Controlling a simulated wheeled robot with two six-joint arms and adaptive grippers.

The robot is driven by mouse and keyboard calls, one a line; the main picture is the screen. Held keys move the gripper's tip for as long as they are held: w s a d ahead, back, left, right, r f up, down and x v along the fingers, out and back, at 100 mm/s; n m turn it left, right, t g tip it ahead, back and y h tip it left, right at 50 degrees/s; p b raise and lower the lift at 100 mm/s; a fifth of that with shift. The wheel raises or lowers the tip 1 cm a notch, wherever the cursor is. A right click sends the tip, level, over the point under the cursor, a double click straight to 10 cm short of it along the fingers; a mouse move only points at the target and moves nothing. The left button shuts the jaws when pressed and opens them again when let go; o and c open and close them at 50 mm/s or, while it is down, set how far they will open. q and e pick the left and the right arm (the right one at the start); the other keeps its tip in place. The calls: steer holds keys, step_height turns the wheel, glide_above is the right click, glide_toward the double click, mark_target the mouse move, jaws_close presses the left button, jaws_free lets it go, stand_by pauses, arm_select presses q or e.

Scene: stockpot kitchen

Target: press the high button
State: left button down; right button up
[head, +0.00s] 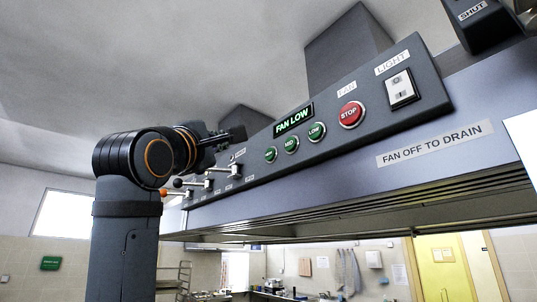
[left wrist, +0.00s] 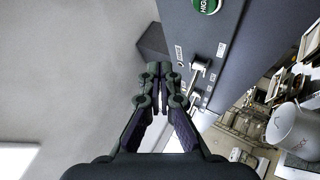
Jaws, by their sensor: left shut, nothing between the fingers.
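The green high button (head: 270,154) is the leftmost of three green buttons on the hood's dark control panel (head: 425,85). In the left wrist view the high button (left wrist: 207,5) is cut by the top edge, up and right of my fingertips. My left gripper (head: 238,133) is shut and empty. In the head view it is left of and slightly above the high button, and it looks apart from it. In the left wrist view my left gripper's fingertips (left wrist: 159,70) are together beside the panel. My right gripper is out of view.
The mid button (head: 291,144), low button (head: 316,131) and red stop button (head: 350,114) sit to the right. A lit display (head: 294,119) reads FAN LOW. Small levers (head: 215,169) project from the panel's left part. A light switch (head: 401,88) is farther right.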

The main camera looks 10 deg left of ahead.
mark_target(266, 151)
arm_select(q)
steer(key=w+d+p, duration=0.2)
steer(key=w+d, duration=0.4)
steer(key=shift+p, duration=0.4)
stand_by(0.8)
steer(key=shift+w+d, duration=0.1)
steer(key=shift+d, duration=0.05)
steer(key=shift+w+d, duration=0.2)
steer(key=shift+w, duration=0.05)
steer(key=shift+w+d+p, duration=0.3)
steer(key=shift+p, duration=0.25)
stand_by(0.9)
steer(key=shift+s+a, duration=0.1)
steer(key=shift+s+a+b, duration=0.3)
steer(key=shift+s+a, duration=0.15)
steer(key=shift+s, duration=0.05)
